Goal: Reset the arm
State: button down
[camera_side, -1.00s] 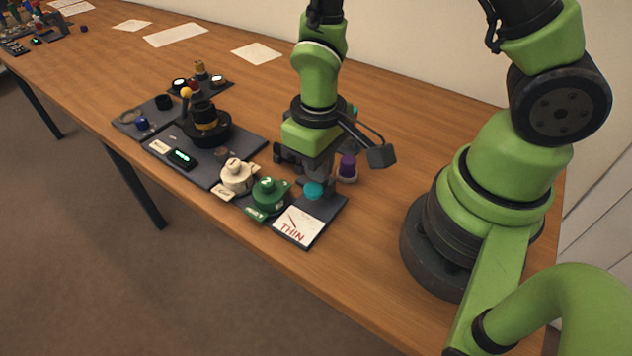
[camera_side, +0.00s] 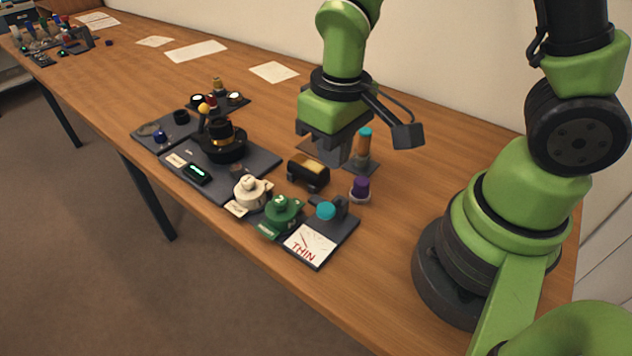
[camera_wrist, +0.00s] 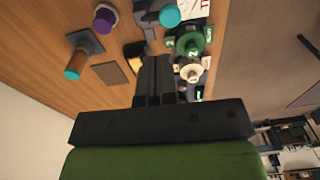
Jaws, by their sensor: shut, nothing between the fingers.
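My gripper (camera_side: 338,158) hangs above the table in the side view, behind the black block with a tan top (camera_side: 308,172). In the wrist view its fingers (camera_wrist: 154,62) are together with nothing between them. The THIN card (camera_side: 309,245) lies on a dark plate with a teal round piece (camera_side: 326,210). The green piece marked 2 (camera_side: 281,212) and the cream piece (camera_side: 250,192) stand to its left. A dark board (camera_side: 262,160) holds a black and gold lens-like part (camera_side: 220,140).
A purple-topped cylinder (camera_side: 360,188) and an orange post with a teal top (camera_side: 364,145) stand close to my gripper. A small tray (camera_side: 178,133) and a stand of small jars (camera_side: 236,104) lie left. White papers (camera_side: 196,51) lie behind. The right front of the table is clear.

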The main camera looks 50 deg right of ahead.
jog(key=s+d+r+m+t+y, duration=0.1)
jog(key=s+r+t, duration=0.2)
jog(key=r, duration=0.5)
jog(key=s+d+r+m+t, duration=0.1)
jog(key=s+r+m+t, duration=0.1)
jog(key=s+r, duration=0.3)
notch_tip(320, 180, up, 4)
jog(key=shift+s+d+r+m+t+y, duration=0.2)
jog(key=shift+m+t+y, duration=0.15)
jog(key=shift+t, duration=0.45)
